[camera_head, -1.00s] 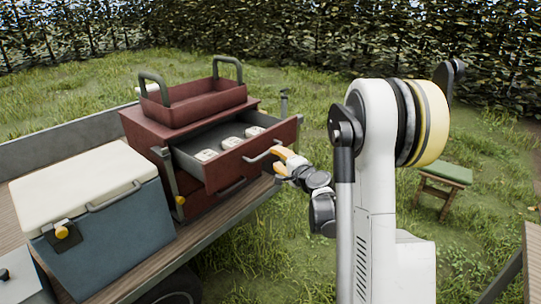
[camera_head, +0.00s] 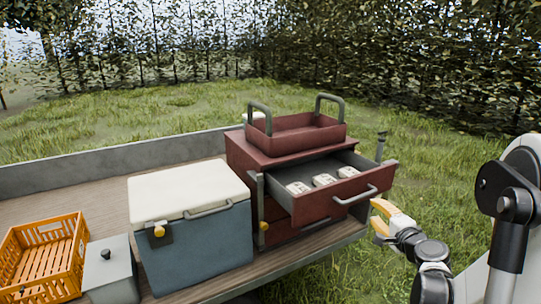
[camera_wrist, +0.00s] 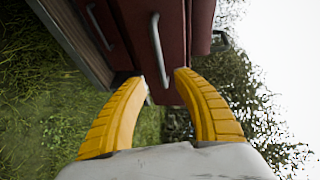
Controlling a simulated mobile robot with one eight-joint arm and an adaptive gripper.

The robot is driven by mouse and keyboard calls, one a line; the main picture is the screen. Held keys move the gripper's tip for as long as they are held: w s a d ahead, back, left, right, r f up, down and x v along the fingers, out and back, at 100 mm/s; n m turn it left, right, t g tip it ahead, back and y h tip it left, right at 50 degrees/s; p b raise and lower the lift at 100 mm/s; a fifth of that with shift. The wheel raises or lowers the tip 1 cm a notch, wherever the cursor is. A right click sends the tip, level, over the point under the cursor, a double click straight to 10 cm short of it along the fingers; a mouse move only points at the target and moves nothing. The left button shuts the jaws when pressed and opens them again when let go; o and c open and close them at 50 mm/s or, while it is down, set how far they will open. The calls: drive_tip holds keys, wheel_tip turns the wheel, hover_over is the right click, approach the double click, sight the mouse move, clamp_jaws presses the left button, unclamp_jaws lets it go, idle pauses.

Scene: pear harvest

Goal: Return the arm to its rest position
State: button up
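My gripper (camera_head: 379,210) is in the head view, just to the right of and below the handle (camera_head: 355,196) of an open drawer (camera_head: 311,207). The drawer belongs to a dark red tool chest (camera_head: 245,150) and holds several small pale items (camera_head: 325,180). In the wrist view, the two yellow fingers of my gripper (camera_wrist: 160,82) stand apart with nothing seen between them. The handle (camera_wrist: 160,50) is beyond the fingertips there and does not appear gripped.
The chest stands on a trailer bed (camera_head: 90,208) beside a blue cooler (camera_head: 200,245) with a white lid. A grey box (camera_head: 112,275) and an orange crate (camera_head: 75,245) are at the left. Open grass lies behind, with a hedge (camera_head: 440,70) beyond.

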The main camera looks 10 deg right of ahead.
drive_tip(key=s+a+r+n+g+y, duration=0.15)
drive_tip(key=s+a+n, duration=0.25)
drive_tip(key=a, duration=0.5)
drive_tip(key=s+a+r+n+g+y, duration=0.1)
drive_tip(key=s+a+r+n+g, duration=0.3)
drive_tip(key=a, duration=0.5)
drive_tip(key=s+a+f+n+g+h, duration=0.1)
drive_tip(key=s+a+f+n, duration=0.1)
drive_tip(key=s, duration=0.8)
drive_tip(key=s+a+f+n+g+h, duration=0.1)
drive_tip(key=s+a+n+g, duration=0.1)
drive_tip(key=s+a+n, duration=0.2)
drive_tip(key=s+n, duration=0.3)
drive_tip(key=s, duration=0.3)
drive_tip(key=shift+f, duration=0.4)
drive_tip(key=shift+w+a, duration=0.1)
